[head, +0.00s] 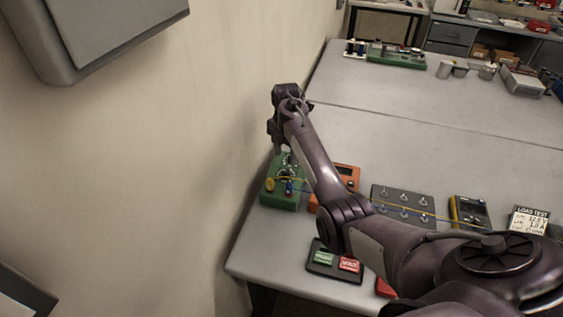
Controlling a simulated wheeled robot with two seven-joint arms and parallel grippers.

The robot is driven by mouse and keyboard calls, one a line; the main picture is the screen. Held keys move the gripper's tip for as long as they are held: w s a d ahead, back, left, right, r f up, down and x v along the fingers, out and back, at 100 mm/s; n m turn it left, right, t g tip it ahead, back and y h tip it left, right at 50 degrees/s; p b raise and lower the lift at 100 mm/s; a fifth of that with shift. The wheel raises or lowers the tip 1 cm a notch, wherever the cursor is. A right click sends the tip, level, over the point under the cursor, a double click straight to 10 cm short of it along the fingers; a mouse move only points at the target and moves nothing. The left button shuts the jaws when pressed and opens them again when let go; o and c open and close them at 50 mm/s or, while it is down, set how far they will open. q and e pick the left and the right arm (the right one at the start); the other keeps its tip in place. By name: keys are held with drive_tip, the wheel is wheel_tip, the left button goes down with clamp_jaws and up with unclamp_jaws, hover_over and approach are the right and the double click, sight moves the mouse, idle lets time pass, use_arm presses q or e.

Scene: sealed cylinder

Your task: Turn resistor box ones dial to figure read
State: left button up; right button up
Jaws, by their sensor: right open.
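A dark grey box with two rows of small knobs (403,201) sits on the near table; I cannot tell whether it is the resistor box. Left of it is an orange box (347,176), partly hidden by my right arm. A green box (281,196) with yellow and blue terminals stands at the table's left edge. My right gripper (282,153) is open and points down above the green box's back part; contact is not clear. A yellow multimeter (468,213) lies at the right, its reading too small to read. My left gripper is out of view.
A "LOAD TEST" card (529,220) stands at the right. A black pad with green and red buttons (336,262) lies in front. Yellow and blue wires run behind my arm. A wall (190,150) is close on the left. The table's middle (420,140) is clear.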

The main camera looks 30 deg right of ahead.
sight(287, 170)
drive_tip(key=f, duration=0.2)
drive_tip(key=s+f+p, duration=0.1)
drive_tip(key=shift+s+f, duration=0.1)
drive_tip(key=shift+f, duration=0.25)
drive_tip(key=shift+w+f, duration=0.25)
drive_tip(key=shift+f, duration=0.95)
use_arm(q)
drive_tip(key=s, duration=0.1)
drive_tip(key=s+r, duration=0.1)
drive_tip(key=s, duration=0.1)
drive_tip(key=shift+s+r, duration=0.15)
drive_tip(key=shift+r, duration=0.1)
use_arm(e)
drive_tip(key=c, duration=1)
